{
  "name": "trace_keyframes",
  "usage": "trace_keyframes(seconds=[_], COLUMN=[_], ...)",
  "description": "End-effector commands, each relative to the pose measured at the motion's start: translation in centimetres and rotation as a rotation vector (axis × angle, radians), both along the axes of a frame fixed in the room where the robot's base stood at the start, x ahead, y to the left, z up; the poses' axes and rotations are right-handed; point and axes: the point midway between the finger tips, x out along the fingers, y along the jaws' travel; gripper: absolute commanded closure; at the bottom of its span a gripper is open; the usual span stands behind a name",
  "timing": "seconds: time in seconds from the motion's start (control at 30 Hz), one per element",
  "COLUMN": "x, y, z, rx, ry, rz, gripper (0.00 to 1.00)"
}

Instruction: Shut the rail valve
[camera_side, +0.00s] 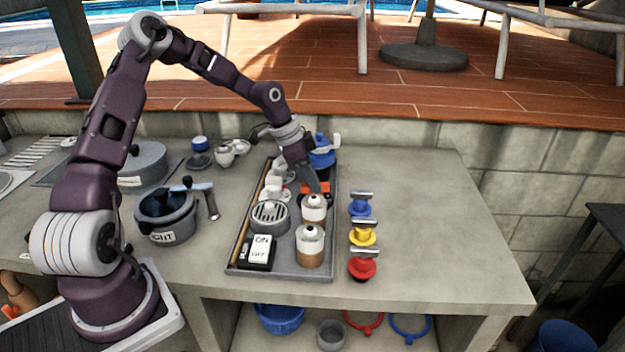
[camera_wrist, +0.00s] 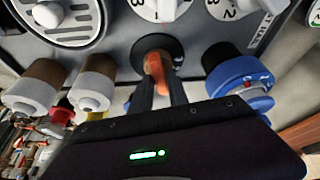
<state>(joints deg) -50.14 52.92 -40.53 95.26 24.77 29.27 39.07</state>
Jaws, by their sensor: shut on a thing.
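My gripper (camera_side: 309,182) reaches down to the far right part of a grey tray (camera_side: 235,270). Its fingers (camera_wrist: 160,84) are closed around an orange handle (camera_wrist: 153,62) on a dark round base, likely the rail valve. The orange part (camera_side: 317,187) also shows beside the fingers in the side view, partly hidden by them. In the wrist view the handle runs nearly in line with the fingers. How far it is turned cannot be told.
Close by are a blue-capped fitting (camera_wrist: 240,85), two white-topped brown knobs (camera_side: 312,244), white numbered dials (camera_wrist: 160,8) and a round grille (camera_side: 270,216). Blue, yellow and red valves (camera_side: 362,236) stand right of the tray. The counter's right side is clear.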

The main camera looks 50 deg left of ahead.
Motion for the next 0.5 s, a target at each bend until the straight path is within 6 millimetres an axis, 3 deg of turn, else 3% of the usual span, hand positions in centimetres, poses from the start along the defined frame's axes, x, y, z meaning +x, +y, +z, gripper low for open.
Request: trace_keyframes(seconds=[0.5], x=[-0.01], y=[0.12], z=[-0.26], rx=[0.001], ry=[0.004], rz=[-0.248], gripper=[1.0])
